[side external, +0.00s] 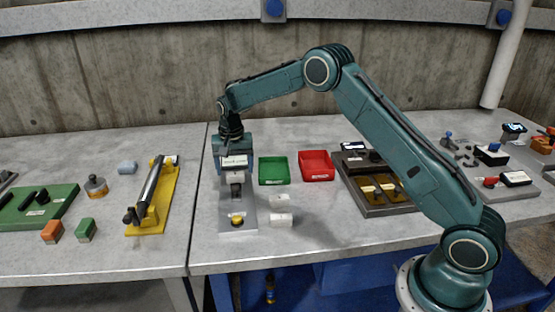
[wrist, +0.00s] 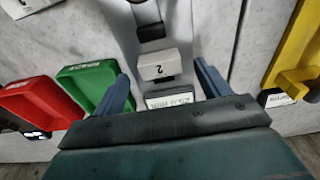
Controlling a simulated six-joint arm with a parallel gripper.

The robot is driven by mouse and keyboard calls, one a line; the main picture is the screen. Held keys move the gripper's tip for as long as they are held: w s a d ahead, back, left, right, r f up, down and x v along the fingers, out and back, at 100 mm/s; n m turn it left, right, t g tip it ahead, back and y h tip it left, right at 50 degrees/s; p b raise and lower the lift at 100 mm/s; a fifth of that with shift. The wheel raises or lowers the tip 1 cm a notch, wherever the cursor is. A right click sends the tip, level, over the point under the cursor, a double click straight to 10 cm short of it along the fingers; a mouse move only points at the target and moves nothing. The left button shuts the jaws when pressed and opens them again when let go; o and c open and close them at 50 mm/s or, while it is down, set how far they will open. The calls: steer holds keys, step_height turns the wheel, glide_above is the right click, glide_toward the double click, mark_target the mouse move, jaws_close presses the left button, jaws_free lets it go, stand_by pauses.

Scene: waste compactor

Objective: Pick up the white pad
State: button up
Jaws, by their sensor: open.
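A labelled plate (wrist: 170,100) shows just below the block, partly cut off by my gripper. In the side view my gripper (side external: 234,168) points down over the upright grey press (side external: 225,215), and the marked block is hard to make out there. The press has a yellow button at its front.
A green tray (side external: 262,182) and a red tray (side external: 331,178) stand right of the press. Two white pieces (side external: 280,220) lie on the bench beside it. A yellow fixture with a dark roller (side external: 162,213) is to the left. A dark compartment tray (side external: 365,207) is further right.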

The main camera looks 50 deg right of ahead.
mark_target(235, 174)
steer(key=shift+f, duration=0.85)
steer(key=c, duration=1.1)
steer(key=shift+r, duration=0.15)
steer(key=shift+c, duration=0.2)
step_height(235, 174, up, 20)
stand_by(0.3)
